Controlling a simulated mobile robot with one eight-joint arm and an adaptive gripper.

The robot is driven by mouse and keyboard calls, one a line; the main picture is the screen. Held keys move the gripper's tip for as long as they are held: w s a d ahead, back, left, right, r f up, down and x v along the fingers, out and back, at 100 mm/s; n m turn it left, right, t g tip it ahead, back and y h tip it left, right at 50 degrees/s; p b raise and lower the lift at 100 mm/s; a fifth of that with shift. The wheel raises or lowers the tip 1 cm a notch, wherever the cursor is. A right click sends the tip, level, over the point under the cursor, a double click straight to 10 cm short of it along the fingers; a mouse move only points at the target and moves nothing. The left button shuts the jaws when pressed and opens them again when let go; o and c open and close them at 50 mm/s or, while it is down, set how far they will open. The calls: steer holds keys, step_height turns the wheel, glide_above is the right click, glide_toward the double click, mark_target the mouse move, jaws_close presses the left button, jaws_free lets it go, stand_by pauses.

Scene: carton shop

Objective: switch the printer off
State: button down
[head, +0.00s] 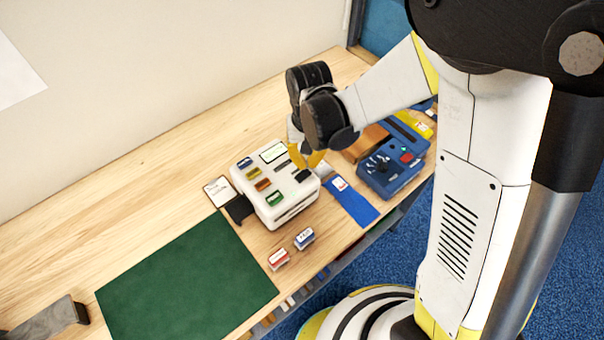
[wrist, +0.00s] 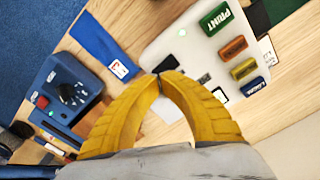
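The printer (head: 285,213) is a white box on the wooden bench, with a row of coloured buttons and a pale display (head: 273,152) on top. In the wrist view, the printer (wrist: 195,45) shows a green button (wrist: 216,18) marked PRINT, then orange, yellow and blue ones. A small black part (wrist: 166,64), which looks like a switch, is at my fingertips; its position is partly hidden. My gripper (wrist: 160,76) has its yellow fingertips together with nothing seen between them. In the head view my gripper (head: 307,165) is over the printer's right end; contact cannot be told.
A blue machine (head: 392,170) with a dial and red button stands right of the printer. A blue strip (head: 352,203) lies between them. Two small blocks, red-and-white (head: 278,259) and blue-and-white (head: 304,238), sit in front. A green mat (head: 188,283) lies left.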

mark_target(307, 172)
steer(key=shift+f+b, duration=1.7)
steer(key=shift+f, duration=0.15)
stand_by(0.6)
steer(key=shift+r, duration=0.1)
steer(key=shift+r+p, duration=2.4)
steer(key=shift+r, duration=1.1)
steer(key=shift+d+b, duration=0.25)
steer(key=shift+b, duration=0.15)
steer(key=s+d+r+t+b, duration=0.2)
steer(key=s+d+t+b, duration=0.5)
steer(key=s+d+b, duration=0.4)
steer(key=d+b, duration=0.2)
steer(key=b, duration=0.1)
steer(key=shift+m, duration=0.4)
